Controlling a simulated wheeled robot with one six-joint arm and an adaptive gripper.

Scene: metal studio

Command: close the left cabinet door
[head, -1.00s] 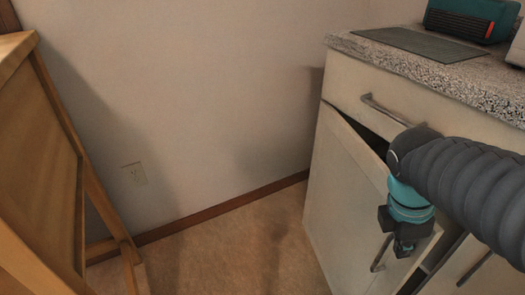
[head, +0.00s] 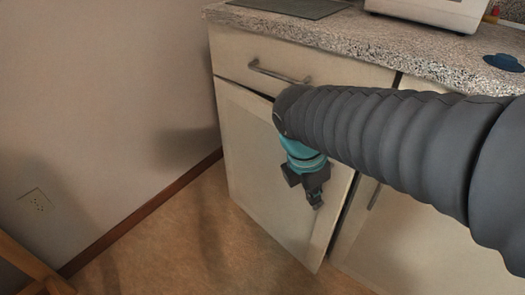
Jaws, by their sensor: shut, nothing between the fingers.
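The left cabinet door (head: 258,178) is a pale panel under the drawer in the head view. It stands slightly ajar: a thin dark gap shows along its top edge, and a dark gap runs down its right side. Its lower right corner juts out from the cabinet. My gripper (head: 316,203) is shut and empty, pointing down in front of the right part of the door. I cannot tell whether it touches the door. The door's handle is hidden behind my arm and gripper.
The right cabinet door (head: 400,235) is partly covered by my arm. A drawer (head: 340,72) with a bar handle sits above the left door. The speckled countertop (head: 340,38) holds a dark mat (head: 290,7).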

